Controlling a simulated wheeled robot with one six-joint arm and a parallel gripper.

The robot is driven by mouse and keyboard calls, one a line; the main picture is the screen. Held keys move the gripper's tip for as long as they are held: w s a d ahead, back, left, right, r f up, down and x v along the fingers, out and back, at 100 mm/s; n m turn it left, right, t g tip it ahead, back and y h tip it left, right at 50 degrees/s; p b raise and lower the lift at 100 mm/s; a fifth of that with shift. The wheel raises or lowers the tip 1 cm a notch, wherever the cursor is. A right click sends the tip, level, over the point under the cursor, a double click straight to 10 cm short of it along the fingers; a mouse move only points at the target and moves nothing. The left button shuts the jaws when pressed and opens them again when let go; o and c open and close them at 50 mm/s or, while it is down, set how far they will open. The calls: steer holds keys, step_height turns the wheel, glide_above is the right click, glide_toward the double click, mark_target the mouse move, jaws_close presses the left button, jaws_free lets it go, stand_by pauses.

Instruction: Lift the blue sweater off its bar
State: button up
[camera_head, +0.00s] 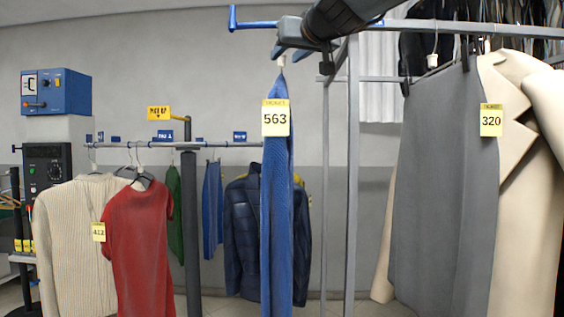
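The blue sweater (277,210) hangs edge-on below the blue end of the upper bar (254,25), with a yellow tag (276,118) reading 563 near its top. A pale hanger neck (281,61) shows just above it. My gripper (290,50) is at the top centre, right above the sweater, with its finger parts close around the top of the hanger. The hanger's hook and its contact with the bar are hidden behind my gripper. I cannot tell whether the fingers are closed on the hanger.
Grey trousers (445,180) and a cream coat (535,190) tagged 320 hang to the right. A grey upright post (352,180) stands just right of the sweater. Behind left, a lower rail (215,144) holds a red top (140,245), a cream knit (75,245) and a dark jacket (243,235).

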mark_target(283, 56)
steer(key=shift+r+p+x, duration=0.15)
steer(key=shift+p+x, duration=0.35)
steer(key=shift+x, duration=0.6)
steer(key=shift+r+p+x, duration=0.15)
steer(key=shift+p+x, duration=0.3)
steer(key=shift+x, duration=0.7)
jaws_close()
